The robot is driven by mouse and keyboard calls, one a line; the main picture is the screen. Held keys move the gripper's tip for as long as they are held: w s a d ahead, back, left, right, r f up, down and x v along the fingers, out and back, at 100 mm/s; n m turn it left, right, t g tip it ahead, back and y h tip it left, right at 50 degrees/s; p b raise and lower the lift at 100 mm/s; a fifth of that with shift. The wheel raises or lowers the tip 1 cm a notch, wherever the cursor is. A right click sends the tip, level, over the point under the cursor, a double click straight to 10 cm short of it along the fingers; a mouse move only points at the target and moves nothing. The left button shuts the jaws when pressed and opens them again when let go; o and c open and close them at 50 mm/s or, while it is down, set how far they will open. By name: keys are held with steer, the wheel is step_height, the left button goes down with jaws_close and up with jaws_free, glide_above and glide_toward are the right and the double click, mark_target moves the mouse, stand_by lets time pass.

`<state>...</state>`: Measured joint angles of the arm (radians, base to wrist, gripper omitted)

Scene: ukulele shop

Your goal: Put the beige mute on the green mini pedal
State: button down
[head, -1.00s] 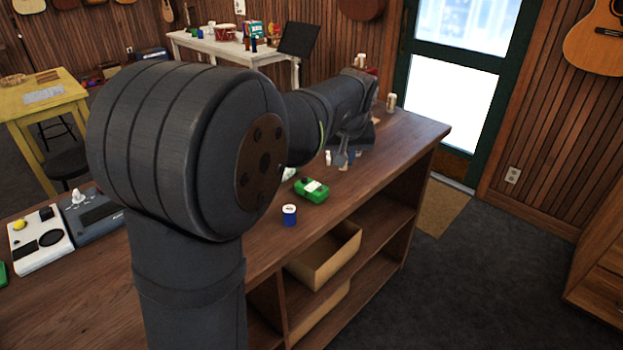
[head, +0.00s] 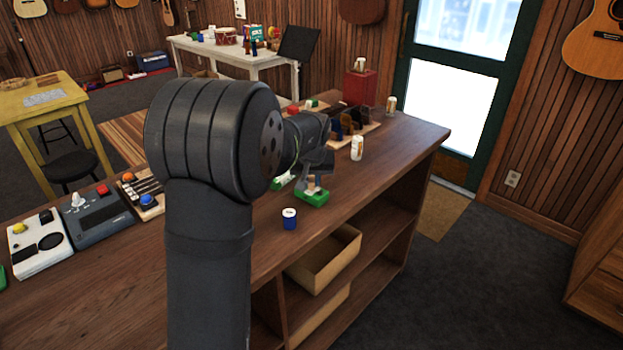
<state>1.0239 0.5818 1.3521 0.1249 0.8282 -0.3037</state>
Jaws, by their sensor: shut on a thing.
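The green mini pedal (head: 310,198) lies on the wooden counter, in front of my arm. My gripper (head: 314,179) is over it, pointing down, shut on the small beige mute (head: 312,187). The mute is at the pedal's top face. I cannot tell whether it touches the pedal or is just above it. The gripper hides part of the mute and the back of the pedal.
Another greenish item (head: 281,181) is partly hidden by my arm. Grey and white devices (head: 95,216) lie at left.

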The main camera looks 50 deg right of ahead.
steer(key=shift+f, duration=0.5)
steer(key=c, duration=1.3)
jaws_free()
steer(key=shift+c, duration=0.2)
steer(key=shift+r, duration=0.45)
steer(key=v, duration=1.2)
steer(key=shift+r, duration=0.1)
